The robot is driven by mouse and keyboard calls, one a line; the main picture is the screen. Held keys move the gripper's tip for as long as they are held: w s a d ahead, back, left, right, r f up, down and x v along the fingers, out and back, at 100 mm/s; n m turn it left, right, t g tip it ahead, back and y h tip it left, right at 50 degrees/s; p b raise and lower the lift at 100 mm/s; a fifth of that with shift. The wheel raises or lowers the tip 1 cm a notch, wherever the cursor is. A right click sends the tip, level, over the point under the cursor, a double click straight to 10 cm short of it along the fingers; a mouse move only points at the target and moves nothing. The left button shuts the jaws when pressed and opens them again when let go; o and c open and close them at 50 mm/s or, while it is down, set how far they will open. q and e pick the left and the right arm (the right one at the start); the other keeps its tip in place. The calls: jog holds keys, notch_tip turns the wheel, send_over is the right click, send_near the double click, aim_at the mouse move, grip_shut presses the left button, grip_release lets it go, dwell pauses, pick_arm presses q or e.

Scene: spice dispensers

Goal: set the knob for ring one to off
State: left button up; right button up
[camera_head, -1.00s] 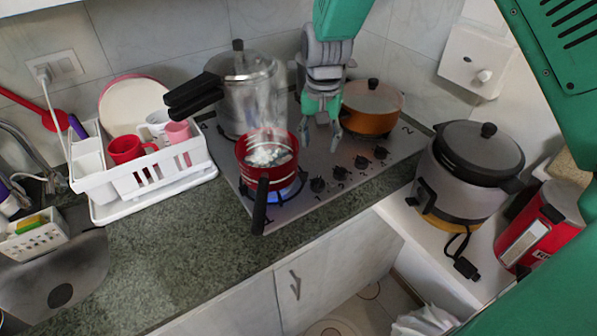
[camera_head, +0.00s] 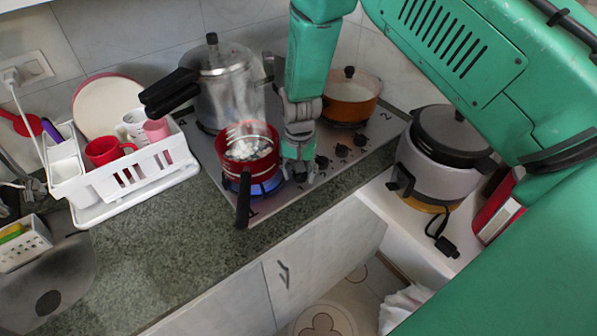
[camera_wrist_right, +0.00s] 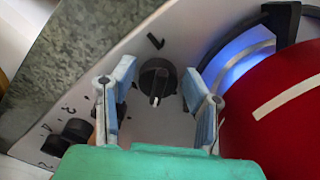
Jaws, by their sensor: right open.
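The knob for ring one (camera_wrist_right: 157,82) is black and round with a pale pointer line, and it sits beside the printed 1 on the stove panel. In the right wrist view it lies between the fingertips of my right gripper (camera_wrist_right: 159,76), with gaps on both sides. The gripper is open and empty. In the head view my right gripper (camera_head: 299,172) is low over the left end of the knob row and largely hides this knob. A blue flame (camera_head: 262,186) burns under the red saucepan (camera_head: 236,168). My left gripper is not in view.
Other black knobs (camera_head: 342,150) line the stove front to the right. The saucepan's handle (camera_head: 243,205) juts over the front edge. A pressure cooker (camera_head: 222,90) and an orange pot (camera_head: 347,108) stand behind. The counter (camera_head: 170,250) at left is clear.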

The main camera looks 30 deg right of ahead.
jog(key=c, duration=0.9)
jog(key=shift+o, duration=0.2)
jog(key=shift+n, duration=0.3)
jog(key=n, duration=0.4)
jog(key=shift+d+n, duration=0.15)
jog(key=shift+n, duration=0.15)
jog(key=shift+d+r+n+p, duration=0.15)
jog(key=shift+n+p, duration=0.15)
jog(key=shift+n, duration=2)
jog(key=o, duration=0.9)
jog(key=shift+c, duration=0.2)
